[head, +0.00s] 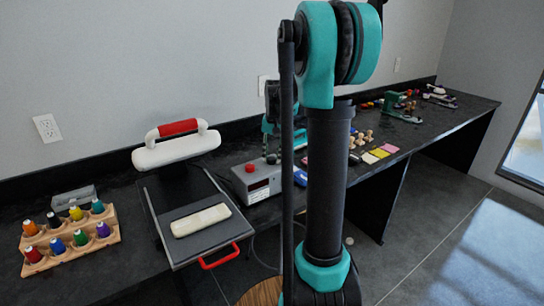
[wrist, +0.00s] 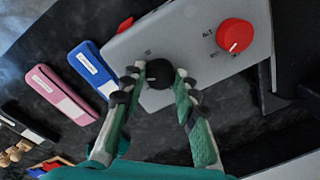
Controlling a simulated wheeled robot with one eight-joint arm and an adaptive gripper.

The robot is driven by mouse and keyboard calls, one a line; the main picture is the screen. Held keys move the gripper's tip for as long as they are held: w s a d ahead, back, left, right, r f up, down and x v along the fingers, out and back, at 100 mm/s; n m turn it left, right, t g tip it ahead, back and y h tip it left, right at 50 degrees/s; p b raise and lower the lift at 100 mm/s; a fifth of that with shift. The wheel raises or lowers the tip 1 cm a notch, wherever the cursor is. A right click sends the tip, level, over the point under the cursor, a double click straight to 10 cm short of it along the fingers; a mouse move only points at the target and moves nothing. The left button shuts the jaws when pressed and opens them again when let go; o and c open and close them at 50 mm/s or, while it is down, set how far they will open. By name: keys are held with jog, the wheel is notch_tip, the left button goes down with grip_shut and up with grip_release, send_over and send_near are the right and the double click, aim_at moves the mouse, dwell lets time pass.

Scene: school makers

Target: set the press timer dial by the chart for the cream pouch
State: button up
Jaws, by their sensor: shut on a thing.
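In the wrist view my gripper (wrist: 158,75) has its two fingertips on either side of a small round black dial (wrist: 159,72), shut on it. The dial stands on the grey control box (wrist: 185,35), with a small mark above it too blurred to read. A larger red knob (wrist: 235,35) with marks around it stands on the same box. In the head view the control box (head: 250,190) is right of the press (head: 184,196), and my arm partly hides the gripper area. The cream pouch (head: 201,220) lies on the open press's lower plate. I cannot make out the chart.
The press's red front handle (head: 220,257) sticks out over the bench edge. Stamps (head: 361,138) lie further right.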

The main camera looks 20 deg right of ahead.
aim_at(274, 159)
dwell(0.4)
jog(key=o, duration=1.2)
jog(key=shift+c, duration=0.2)
jog(key=shift+r, duration=0.1)
notch_tip(274, 159, up, 12)
jog(key=shift+s+d, duration=0.15)
jog(key=shift+d, duration=0.2)
jog(key=s+a+f+n+t, duration=0.2)
jog(key=s+f, duration=0.9)
jog(key=s, duration=0.1)
jog(key=s+a+f+n+t, duration=0.1)
jog(key=s+a+f+n, duration=0.1)
jog(key=s+f, duration=1)
jog(key=shift+s+a+n+t+h, duration=0.4)
jog(key=shift+s+a, duration=0.2)
jog(key=shift+a, duration=0.2)
